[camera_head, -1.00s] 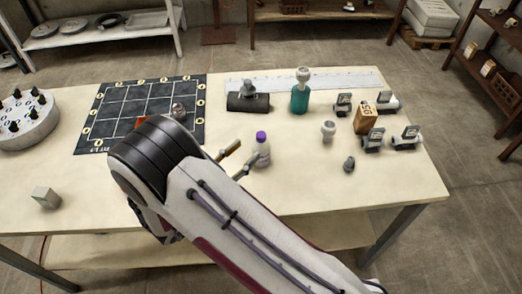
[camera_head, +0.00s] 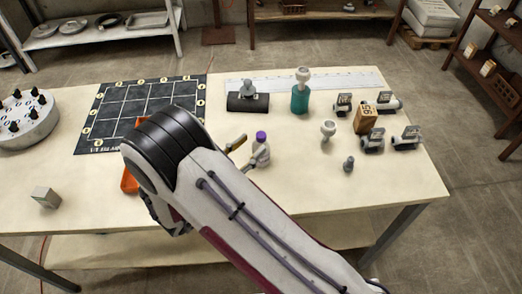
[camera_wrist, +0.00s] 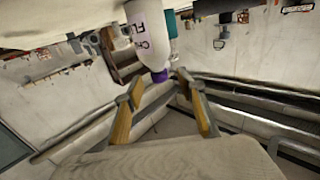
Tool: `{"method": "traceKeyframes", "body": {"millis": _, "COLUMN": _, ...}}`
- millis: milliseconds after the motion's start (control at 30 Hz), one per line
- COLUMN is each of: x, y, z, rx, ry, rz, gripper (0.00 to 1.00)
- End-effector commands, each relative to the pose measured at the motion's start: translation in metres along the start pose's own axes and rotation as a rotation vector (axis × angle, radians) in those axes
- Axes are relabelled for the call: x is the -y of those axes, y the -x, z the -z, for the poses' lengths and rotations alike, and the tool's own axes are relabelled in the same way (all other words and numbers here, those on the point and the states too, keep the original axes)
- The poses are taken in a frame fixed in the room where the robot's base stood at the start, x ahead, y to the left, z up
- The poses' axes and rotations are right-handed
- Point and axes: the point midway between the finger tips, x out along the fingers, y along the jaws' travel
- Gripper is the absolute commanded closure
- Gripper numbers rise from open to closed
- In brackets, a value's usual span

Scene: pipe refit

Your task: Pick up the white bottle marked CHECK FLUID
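The white bottle (camera_head: 262,154) with a purple cap stands upright on the table in the head view. In the wrist view the bottle (camera_wrist: 149,35) appears upside down, with part of its dark lettering visible and its purple cap (camera_wrist: 160,75) towards my fingers. My gripper (camera_head: 243,154) is open and empty, just left of the bottle, one finger behind and one in front. In the wrist view its two tan-padded fingers (camera_wrist: 160,100) are apart, with the cap just beyond the gap between their tips. I cannot tell whether the front finger touches the bottle.
Behind the bottle are a teal bottle (camera_head: 300,99) with a white top and a dark cylindrical block (camera_head: 248,103). White fittings (camera_head: 328,131) and a wooden block (camera_head: 365,118) stand to the right. An orange tray (camera_head: 130,180) is partly hidden by my arm.

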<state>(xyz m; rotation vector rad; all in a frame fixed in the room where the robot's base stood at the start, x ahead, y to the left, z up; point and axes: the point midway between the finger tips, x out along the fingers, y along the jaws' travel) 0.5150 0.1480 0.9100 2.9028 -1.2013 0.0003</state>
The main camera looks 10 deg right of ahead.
Motion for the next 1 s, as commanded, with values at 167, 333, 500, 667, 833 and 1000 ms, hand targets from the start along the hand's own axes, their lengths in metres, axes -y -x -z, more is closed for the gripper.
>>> {"method": "traceKeyframes", "body": {"millis": 167, "x": -0.001, "y": -0.008, "z": 0.0, "rx": 0.0, "ry": 0.0, "rz": -0.001, "gripper": 0.61}}
{"method": "traceKeyframes", "body": {"millis": 333, "x": -0.002, "y": -0.024, "z": 0.0, "rx": 0.0, "ry": 0.0, "rz": -0.003, "gripper": 0.61}}
{"method": "traceKeyframes", "body": {"millis": 500, "x": -0.003, "y": -0.042, "z": -0.001, "rx": 0.001, "ry": -0.001, "rz": -0.003, "gripper": 0.61}}
{"method": "traceKeyframes", "body": {"millis": 667, "x": -0.002, "y": -0.051, "z": -0.001, "rx": 0.001, "ry": 0.0, "rz": -0.001, "gripper": 0.61}}
{"method": "traceKeyframes", "body": {"millis": 833, "x": -0.002, "y": -0.052, "z": -0.001, "rx": 0.0, "ry": 0.0, "rz": 0.0, "gripper": 0.61}}
{"method": "traceKeyframes", "body": {"millis": 1000, "x": -0.002, "y": -0.052, "z": -0.001, "rx": 0.0, "ry": 0.0, "rz": 0.0, "gripper": 0.61}}
